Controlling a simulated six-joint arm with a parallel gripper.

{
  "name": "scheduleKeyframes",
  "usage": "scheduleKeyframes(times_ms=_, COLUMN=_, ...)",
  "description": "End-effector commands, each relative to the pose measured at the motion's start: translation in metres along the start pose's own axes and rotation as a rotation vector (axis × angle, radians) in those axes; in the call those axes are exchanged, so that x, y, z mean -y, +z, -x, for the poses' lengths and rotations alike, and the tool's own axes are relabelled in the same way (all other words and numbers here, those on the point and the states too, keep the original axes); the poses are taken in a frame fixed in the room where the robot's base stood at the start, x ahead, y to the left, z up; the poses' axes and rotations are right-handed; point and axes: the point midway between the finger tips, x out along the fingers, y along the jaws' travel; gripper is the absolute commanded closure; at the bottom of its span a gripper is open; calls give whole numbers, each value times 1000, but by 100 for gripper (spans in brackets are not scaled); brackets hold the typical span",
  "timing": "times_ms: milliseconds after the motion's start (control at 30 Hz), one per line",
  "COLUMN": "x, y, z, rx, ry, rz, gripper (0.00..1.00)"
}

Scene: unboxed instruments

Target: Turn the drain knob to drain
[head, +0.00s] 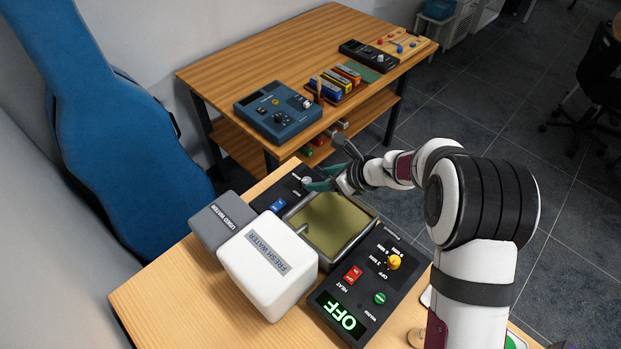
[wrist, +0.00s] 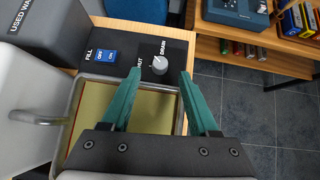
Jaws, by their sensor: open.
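The drain knob (wrist: 160,65) is a small grey-white round knob on a black panel (wrist: 141,42), between the labels SHUT and DRAIN in the wrist view. Its white pointer mark is too small to read surely. My gripper (wrist: 160,73) is open, with its two green fingers on either side of the knob in the picture. The knob sits between and just beyond the tips; I cannot tell whether they touch it. In the head view, my gripper (head: 318,182) is over the panel's right end, and the knob (head: 307,180) shows beside the fingers.
A blue FILL switch (wrist: 106,55) sits left of the knob. A metal basin (head: 345,243) with yellowish liquid lies below the gripper. A white FRESH WATER tank (head: 262,280) and grey USED WATER tank (head: 210,228) stand left. A black control panel (head: 350,309) is at the front.

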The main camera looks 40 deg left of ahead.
Motion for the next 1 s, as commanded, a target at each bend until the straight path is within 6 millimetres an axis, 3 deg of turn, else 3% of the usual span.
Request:
scheduleKeyframes(times_ms=100, x=0, y=0, z=-25, rx=-1, ry=1, rz=1, gripper=39)
scheduleKeyframes(times_ms=300, x=0, y=0, z=-48, rx=0, ry=0, rz=0, gripper=39)
scheduleKeyframes(times_ms=633, x=0, y=0, z=-52, rx=1, ry=-1, rz=0, gripper=39)
scheduleKeyframes(times_ms=900, x=0, y=0, z=-52, rx=0, ry=-1, rz=0, gripper=88)
scheduleKeyframes(times_ms=1000, x=0, y=0, z=-52, rx=0, ry=-1, rz=0, gripper=100)
